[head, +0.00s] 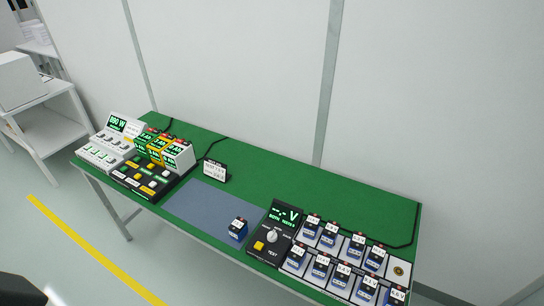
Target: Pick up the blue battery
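A blue battery (237,229) with a dark top and a white label stands alone at the front edge of the grey mat (195,203), left of the tester. Several more blue batteries with white labels stand in two rows in a rack at the right end of the table, such as one in the back row (330,237) and one in the front row (320,267). Neither gripper shows in the head view. A dark shape at the bottom left corner is too cropped to tell as a gripper.
The green table (300,187) has clear room along its back. A black tester (273,236) with a green display and knob stands beside the rack. A charger station (145,180) with yellow and white packs fills the left end. A small sign (215,171) stands behind the mat.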

